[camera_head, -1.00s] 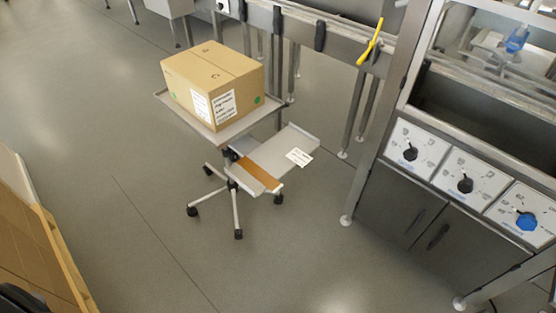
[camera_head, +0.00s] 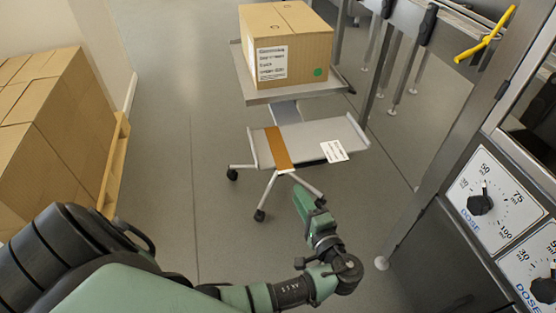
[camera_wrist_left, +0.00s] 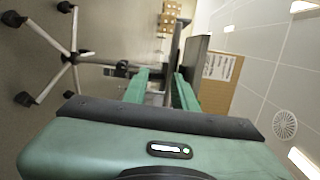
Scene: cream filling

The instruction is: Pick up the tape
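A flat brown strip that looks like the tape (camera_head: 277,148) lies across the left part of the lower grey shelf (camera_head: 310,134) of a wheeled cart. I see no separate roll of tape. My left gripper (camera_head: 304,199) is in front of and below this shelf in the head view, apart from the strip. In the left wrist view its two green fingers (camera_wrist_left: 161,92) stand apart with a gap between them, and nothing is held. The strip cannot be made out in the wrist view. My right gripper is not in view.
A cardboard box (camera_head: 287,47) stands on the cart's upper shelf (camera_head: 310,91). A white label (camera_head: 334,151) lies on the lower shelf's right part. A machine with dials (camera_head: 495,200) stands at right. Stacked boxes on a pallet (camera_head: 112,165) stand at left. Floor between is clear.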

